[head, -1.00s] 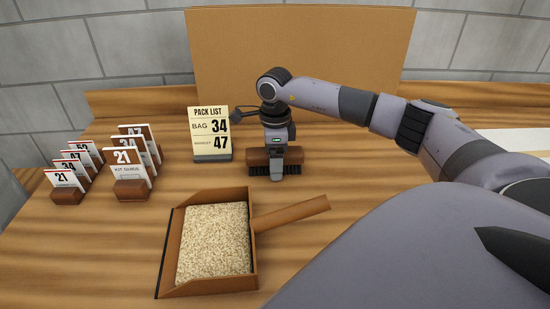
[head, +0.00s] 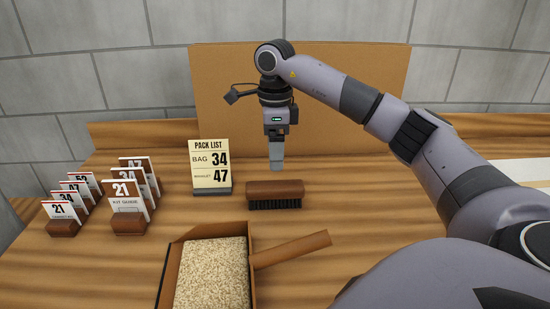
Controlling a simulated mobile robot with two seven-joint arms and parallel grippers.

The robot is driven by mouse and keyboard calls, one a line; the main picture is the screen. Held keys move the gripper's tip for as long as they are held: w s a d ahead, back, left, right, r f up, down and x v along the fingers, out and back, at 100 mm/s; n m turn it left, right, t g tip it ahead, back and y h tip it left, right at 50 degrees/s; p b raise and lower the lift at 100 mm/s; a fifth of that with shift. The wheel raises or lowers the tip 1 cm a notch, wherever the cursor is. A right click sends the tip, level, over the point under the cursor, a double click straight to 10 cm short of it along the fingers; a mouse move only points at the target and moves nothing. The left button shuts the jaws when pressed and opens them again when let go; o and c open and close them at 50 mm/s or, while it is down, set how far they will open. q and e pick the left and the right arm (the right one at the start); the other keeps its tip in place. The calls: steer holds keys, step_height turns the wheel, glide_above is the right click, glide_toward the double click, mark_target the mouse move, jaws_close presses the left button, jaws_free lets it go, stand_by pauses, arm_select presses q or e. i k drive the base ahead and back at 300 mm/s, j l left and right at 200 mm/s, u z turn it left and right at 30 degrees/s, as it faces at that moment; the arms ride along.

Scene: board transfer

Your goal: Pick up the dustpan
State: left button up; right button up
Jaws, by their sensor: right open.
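The dustpan (head: 165,279) is brown and lies on the wooden table at the lower middle, its bottom edge cut off by the frame. It is filled with pale grainy material (head: 212,275). Its handle (head: 292,250) points right and slightly away from me. My right gripper (head: 277,167) is open and empty, pointing down above the brush, well beyond the dustpan and apart from it. The brush (head: 275,194) has a brown wooden back and dark bristles, and rests bristles down on the table behind the handle. My left gripper is not in view.
A pack list sign (head: 211,167) stands left of the brush. Several numbered cards in wooden holders (head: 128,222) stand at the left. A tall brown board (head: 345,100) stands at the back. The table (head: 360,225) is clear right of the brush.

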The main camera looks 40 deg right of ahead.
mark_target(213, 266)
steer(key=k, duration=1)
